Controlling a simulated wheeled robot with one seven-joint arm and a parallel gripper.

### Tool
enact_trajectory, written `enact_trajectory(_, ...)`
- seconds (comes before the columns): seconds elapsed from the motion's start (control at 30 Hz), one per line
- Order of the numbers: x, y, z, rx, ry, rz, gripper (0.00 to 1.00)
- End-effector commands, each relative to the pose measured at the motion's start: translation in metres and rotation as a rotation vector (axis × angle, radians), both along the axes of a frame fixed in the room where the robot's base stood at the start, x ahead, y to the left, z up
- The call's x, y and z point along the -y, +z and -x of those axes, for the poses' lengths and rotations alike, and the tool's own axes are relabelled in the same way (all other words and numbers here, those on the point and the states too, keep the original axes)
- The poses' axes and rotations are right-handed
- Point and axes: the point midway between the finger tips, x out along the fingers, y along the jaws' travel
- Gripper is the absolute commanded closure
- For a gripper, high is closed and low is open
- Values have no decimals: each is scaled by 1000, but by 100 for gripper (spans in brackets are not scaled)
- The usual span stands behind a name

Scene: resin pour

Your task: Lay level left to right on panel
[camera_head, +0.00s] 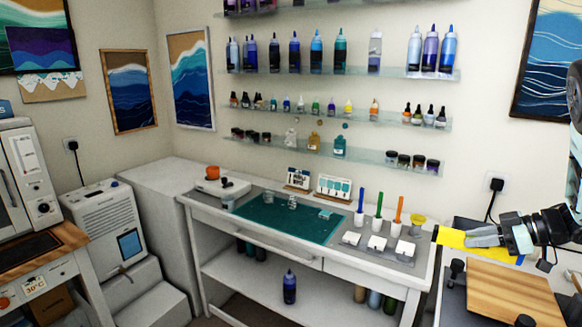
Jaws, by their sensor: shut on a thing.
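My gripper (484,238) is at the right, reaching in from the right edge. It is shut on a yellow level (452,239), whose left part sticks out past my fingers. My fingers hide its middle, and a bit of yellow shows below them. A light wooden panel (512,296) lies at the lower right, on a dark surface. The level is above and behind the panel in the picture and appears apart from it. The level's height over the surface is hard to tell.
A white workbench with a teal mat (285,222) stands left of the panel. Cups with coloured handles and a yellow cup (417,225) stand near its right end. A black knob-topped post (457,268) rises by the panel's left edge. Bottle shelves line the wall.

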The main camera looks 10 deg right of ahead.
Motion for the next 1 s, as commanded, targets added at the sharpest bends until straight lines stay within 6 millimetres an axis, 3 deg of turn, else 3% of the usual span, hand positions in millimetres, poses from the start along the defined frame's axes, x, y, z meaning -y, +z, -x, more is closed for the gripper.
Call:
enact_trajectory(0.27, -28, -21, -21, -2, -58, -1, 100)
enact_trajectory(0.53, -72, -56, -49, -5, -172, 0, 100)
enact_trajectory(0.8, -131, -120, -70, -10, -379, 2, 100)
enact_trajectory(1.0, -162, -170, -65, -10, -547, 4, 100)
